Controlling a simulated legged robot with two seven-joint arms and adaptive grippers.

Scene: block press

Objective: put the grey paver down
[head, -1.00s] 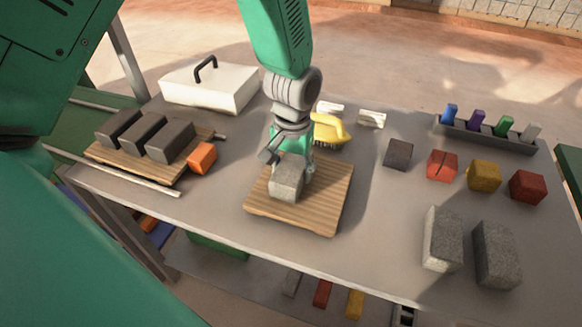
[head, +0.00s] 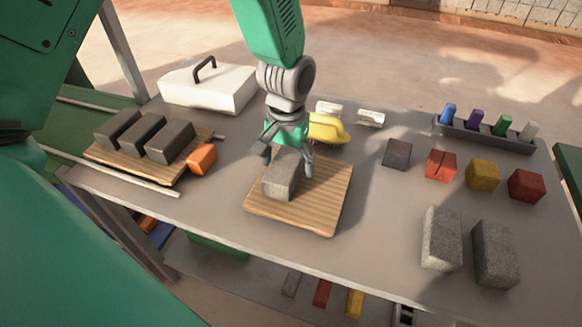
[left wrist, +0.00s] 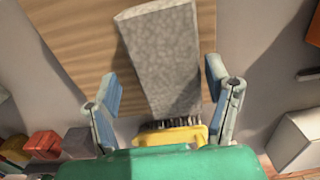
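The grey paver (head: 282,178) lies on the slatted wooden board (head: 300,210) in the middle of the table. My left gripper (head: 285,160) is just behind and over the paver's far end, its fingers spread on either side. In the left wrist view the paver (left wrist: 167,60) lies between the two fingers (left wrist: 163,105), with a visible gap on both sides. The wooden board (left wrist: 75,35) shows under it there. My left gripper is open. My right gripper is in neither view.
A yellow-handled brush (head: 327,128) lies close behind the board. A second board with dark blocks (head: 145,138) and an orange block (head: 201,158) are to the left. Two grey blocks (head: 442,238) and several coloured cubes (head: 482,175) stand to the right. A white lidded box (head: 208,90) is behind.

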